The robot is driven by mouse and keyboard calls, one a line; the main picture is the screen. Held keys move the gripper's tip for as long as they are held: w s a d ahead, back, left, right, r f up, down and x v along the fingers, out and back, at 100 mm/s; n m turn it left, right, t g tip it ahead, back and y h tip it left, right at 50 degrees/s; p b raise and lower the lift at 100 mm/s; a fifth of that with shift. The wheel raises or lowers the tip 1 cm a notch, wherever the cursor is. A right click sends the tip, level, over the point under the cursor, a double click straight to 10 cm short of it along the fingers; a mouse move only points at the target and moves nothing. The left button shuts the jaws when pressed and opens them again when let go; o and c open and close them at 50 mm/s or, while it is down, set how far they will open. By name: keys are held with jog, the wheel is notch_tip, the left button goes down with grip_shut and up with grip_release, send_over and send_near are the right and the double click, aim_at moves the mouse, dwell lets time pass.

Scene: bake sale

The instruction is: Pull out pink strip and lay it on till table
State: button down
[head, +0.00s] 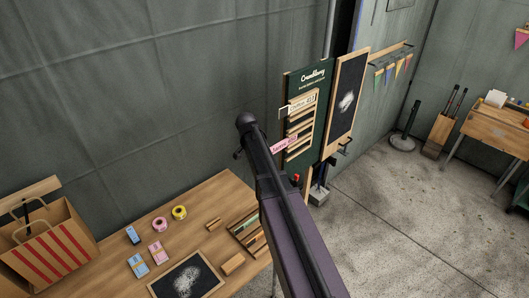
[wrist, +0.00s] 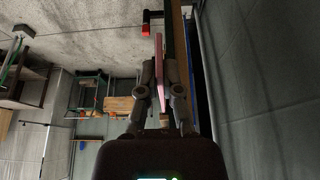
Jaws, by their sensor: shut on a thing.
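The pink strip (head: 284,145) shows at the left edge of the green menu board (head: 293,79), beside the board's slots; I cannot tell whether its right end is still in a slot. My arm hides its left end in the head view. In the wrist view my gripper (wrist: 160,92) is shut on the pink strip (wrist: 159,62), which stands edge-on between the fingers. My gripper is hidden behind my arm in the head view. A wooden table (head: 197,222) stands at lower left; which table is the till table is not marked.
The wooden table holds a striped bag (head: 48,248), tape rolls (head: 179,212), small cards, a small slate (head: 186,277) and a tray (head: 247,232). A cream strip (head: 302,103) sits higher on the board. A chalkboard (head: 346,103) stands right of it. Another desk (head: 497,130) is at far right.

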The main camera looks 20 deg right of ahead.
jog(key=s+a, duration=0.2)
jog(key=a, duration=0.5)
jog(key=shift+s, duration=0.35)
dwell(0.9)
jog(key=shift+a, duration=0.15)
notch_tip(320, 180, down, 6)
jog(key=b, duration=0.5)
jog(key=shift+r+b, duration=0.2)
jog(key=shift+b, duration=0.1)
dwell(0.3)
